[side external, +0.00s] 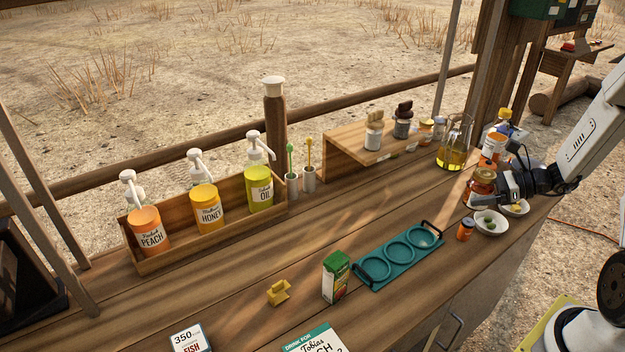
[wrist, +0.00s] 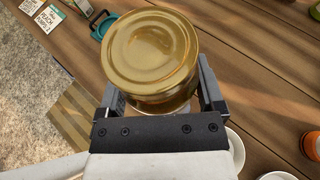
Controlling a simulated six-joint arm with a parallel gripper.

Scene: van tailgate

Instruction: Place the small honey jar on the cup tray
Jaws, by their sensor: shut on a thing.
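My gripper (side external: 490,192) is at the right end of the counter, shut on a jar with a gold lid (side external: 481,178), which looks like the small honey jar. In the wrist view the jar's round gold lid (wrist: 150,48) fills the space between my fingers (wrist: 160,98). Its label is not readable, and I cannot tell whether its base touches the counter. The teal cup tray (side external: 372,284) lies to the left and nearer the camera, with three round, empty rings and a dark handle at each end. Part of it shows in the wrist view (wrist: 103,27).
A small orange jar (side external: 465,230) and a white bowl with green fruit (side external: 491,232) stand between my gripper and the tray's right end. A green carton (side external: 336,277) stands by the tray's left end. An oil flask (side external: 453,155) is behind. Counter behind the tray is clear.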

